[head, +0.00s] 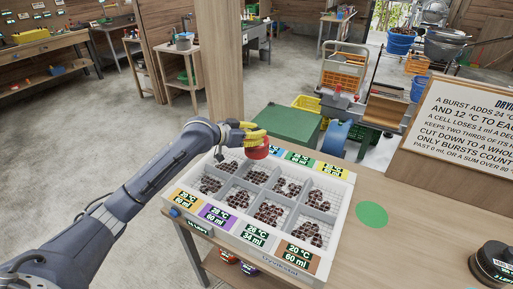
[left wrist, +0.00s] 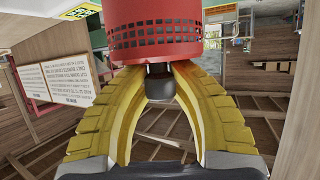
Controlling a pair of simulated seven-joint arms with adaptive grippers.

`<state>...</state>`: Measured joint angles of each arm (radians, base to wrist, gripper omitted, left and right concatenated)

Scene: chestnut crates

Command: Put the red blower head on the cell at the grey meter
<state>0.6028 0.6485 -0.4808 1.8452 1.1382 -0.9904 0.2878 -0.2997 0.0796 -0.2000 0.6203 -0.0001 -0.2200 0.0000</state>
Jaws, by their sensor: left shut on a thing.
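The red blower head (head: 256,152) is held in my left gripper (head: 246,134), whose yellow fingers are closed around it. In the left wrist view the perforated red head (left wrist: 155,38) sits at the fingertips, with a dark part below it between the fingers. The head is over the back left part of the white crate tray (head: 330,250), hiding part of a back cell and its meter. I cannot tell whether it touches. The tray has several wire-mesh cells with chestnuts, edged by coloured meters. My right gripper is not in view.
A green disc (head: 371,214) lies on the wooden bench right of the tray. A dark round device (head: 493,264) sits at the lower right. A written board (head: 460,125) stands behind. A wooden post (head: 222,60) rises behind my left gripper.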

